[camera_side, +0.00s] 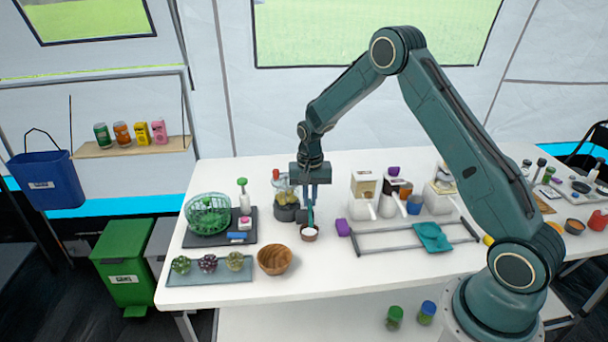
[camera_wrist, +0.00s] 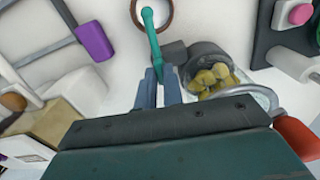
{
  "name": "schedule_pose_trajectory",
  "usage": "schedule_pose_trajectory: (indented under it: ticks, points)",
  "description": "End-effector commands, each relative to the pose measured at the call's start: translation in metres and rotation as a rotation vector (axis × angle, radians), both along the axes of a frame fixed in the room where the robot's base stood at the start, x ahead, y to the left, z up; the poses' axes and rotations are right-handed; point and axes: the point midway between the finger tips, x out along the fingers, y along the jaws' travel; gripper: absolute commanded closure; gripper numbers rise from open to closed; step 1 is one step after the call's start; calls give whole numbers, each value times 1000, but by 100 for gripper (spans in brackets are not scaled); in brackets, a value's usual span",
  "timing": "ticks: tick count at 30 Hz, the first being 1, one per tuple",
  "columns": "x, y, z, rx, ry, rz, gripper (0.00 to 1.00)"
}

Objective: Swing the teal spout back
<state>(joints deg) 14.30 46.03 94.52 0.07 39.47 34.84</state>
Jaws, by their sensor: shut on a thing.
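The teal spout (camera_side: 310,214) reaches down from between my fingers to just above a small brown bowl (camera_side: 309,237) with white contents. In the wrist view the spout (camera_wrist: 153,38) runs up from the fingertips and its curved end lies over the bowl's ring (camera_wrist: 167,22). My gripper (camera_side: 312,195) points down and is shut on the spout; its blue-grey fingers (camera_wrist: 159,76) sit on either side of it. A dark-based jar (camera_side: 285,212) with yellow-green pieces stands close beside the fingers, and it also shows in the wrist view (camera_wrist: 205,53). The spout's joint is hidden.
White-and-brown dispensers (camera_side: 363,207) stand to the right, with a purple block (camera_side: 343,228) and a grey rail frame (camera_side: 385,244) in front. A green basket (camera_side: 208,226) on a dark tray and a wooden bowl (camera_side: 275,260) lie left.

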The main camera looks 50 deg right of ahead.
Motion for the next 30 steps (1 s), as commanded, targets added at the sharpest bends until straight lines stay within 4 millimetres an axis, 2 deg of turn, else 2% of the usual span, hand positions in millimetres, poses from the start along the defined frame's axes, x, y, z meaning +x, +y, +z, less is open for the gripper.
schedule_pose_trajectory:
  ticks: [11,30]
  points:
    - [0,0,0,2,0,253,100]
    - [0,0,0,1,0,858,100]
